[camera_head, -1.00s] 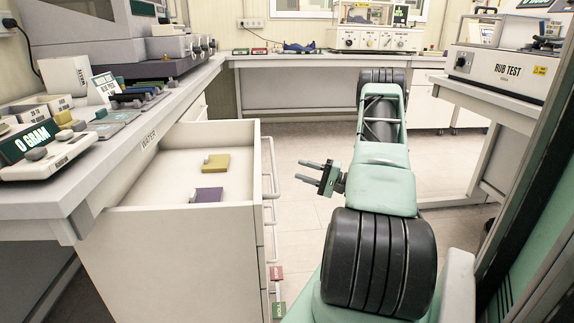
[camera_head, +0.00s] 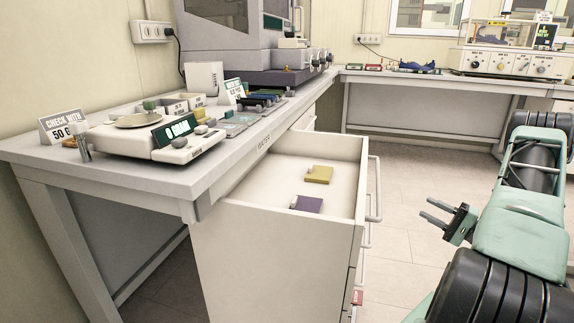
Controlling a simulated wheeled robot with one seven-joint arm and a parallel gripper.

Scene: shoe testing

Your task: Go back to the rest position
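My gripper (camera_head: 434,218) is at the right of the picture, over the floor and to the right of the open drawer. Its two fingers are apart and point left toward the drawer, with nothing between them. My green and black arm fills the right edge. The drawer (camera_head: 277,226) is pulled out from under the left bench. Inside it lie a yellow block (camera_head: 319,174) and a purple block (camera_head: 308,204), apart from each other. The gripper does not touch the drawer.
The left bench (camera_head: 130,169) carries a scale (camera_head: 150,140) reading 0 GRAM, small trays and a large grey machine (camera_head: 245,40). A back bench (camera_head: 435,82) holds a blue shoe (camera_head: 417,67) and a white tester (camera_head: 505,64). Tiled floor (camera_head: 400,180) is clear between drawer and back bench.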

